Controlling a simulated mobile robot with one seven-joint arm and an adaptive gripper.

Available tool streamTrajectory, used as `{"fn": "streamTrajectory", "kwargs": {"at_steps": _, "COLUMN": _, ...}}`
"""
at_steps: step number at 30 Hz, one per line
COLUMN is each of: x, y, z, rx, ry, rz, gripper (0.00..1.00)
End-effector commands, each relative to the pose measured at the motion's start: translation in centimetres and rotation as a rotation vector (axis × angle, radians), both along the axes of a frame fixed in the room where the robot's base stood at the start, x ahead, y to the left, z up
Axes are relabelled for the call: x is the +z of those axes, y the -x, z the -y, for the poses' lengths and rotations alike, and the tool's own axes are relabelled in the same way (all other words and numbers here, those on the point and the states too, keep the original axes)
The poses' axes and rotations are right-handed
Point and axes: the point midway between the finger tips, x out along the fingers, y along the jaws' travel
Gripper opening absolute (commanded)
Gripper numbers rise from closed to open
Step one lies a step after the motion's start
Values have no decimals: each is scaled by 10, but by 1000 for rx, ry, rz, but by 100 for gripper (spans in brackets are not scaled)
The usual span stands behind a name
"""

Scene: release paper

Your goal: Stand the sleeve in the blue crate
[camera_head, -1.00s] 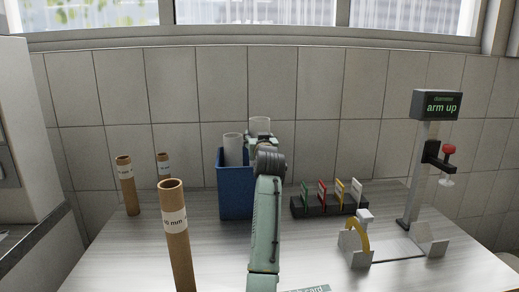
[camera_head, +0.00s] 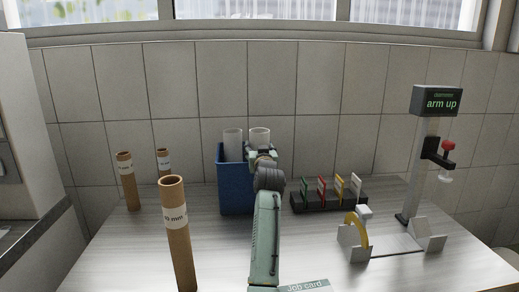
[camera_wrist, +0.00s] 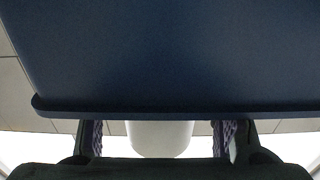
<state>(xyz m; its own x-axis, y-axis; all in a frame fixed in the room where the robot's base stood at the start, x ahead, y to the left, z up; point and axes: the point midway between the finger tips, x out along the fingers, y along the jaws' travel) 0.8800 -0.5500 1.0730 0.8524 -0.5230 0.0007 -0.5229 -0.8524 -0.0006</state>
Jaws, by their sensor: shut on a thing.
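The blue crate (camera_head: 236,187) stands at the back middle of the table; my arm hides its right side. My gripper (camera_head: 262,156) is at the crate's right part and is shut on a white sleeve (camera_head: 260,137), which looks upright. In the wrist view, the sleeve (camera_wrist: 162,138) sits between the two fingers of my gripper (camera_wrist: 160,140). The crate's wall (camera_wrist: 165,60) and rim cross in front of it and hide its other end. I cannot see whether it touches the crate's floor. Another white sleeve (camera_head: 233,145) stands in the crate's left part.
Brown tubes stand at left: a large near one (camera_head: 177,240) and two farther ones (camera_head: 126,182) (camera_head: 164,162). A dark rack (camera_head: 330,200) with coloured cards is right of the crate. A stand with an "arm up" display (camera_head: 437,102) is at far right.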

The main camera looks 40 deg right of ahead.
Motion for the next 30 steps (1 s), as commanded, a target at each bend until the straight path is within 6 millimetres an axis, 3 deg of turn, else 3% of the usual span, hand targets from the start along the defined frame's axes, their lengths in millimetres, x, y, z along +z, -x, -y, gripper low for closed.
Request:
{"fn": "streamTrajectory", "kwargs": {"at_steps": 3, "x": -1, "y": 0, "z": 0, "rx": 0, "ry": 0, "rz": 0, "gripper": 26}}
{"fn": "streamTrajectory", "kwargs": {"at_steps": 4, "x": -2, "y": 0, "z": 0, "rx": 0, "ry": -1, "rz": -2, "gripper": 58}}
{"fn": "streamTrajectory", "kwargs": {"at_steps": 12, "x": -3, "y": 0, "z": 0, "rx": 1, "ry": -1, "rz": -4, "gripper": 76}}
{"fn": "streamTrajectory", "kwargs": {"at_steps": 22, "x": -2, "y": -1, "z": -1, "rx": 2, "ry": -2, "rz": -5, "gripper": 76}}
{"fn": "streamTrajectory", "kwargs": {"at_steps": 28, "x": 13, "y": -1, "z": -1, "rx": 1, "ry": 0, "rz": -4, "gripper": 76}}
{"fn": "streamTrajectory", "kwargs": {"at_steps": 30, "x": 9, "y": -1, "z": -2, "rx": 2, "ry": -2, "rz": -5, "gripper": 76}}
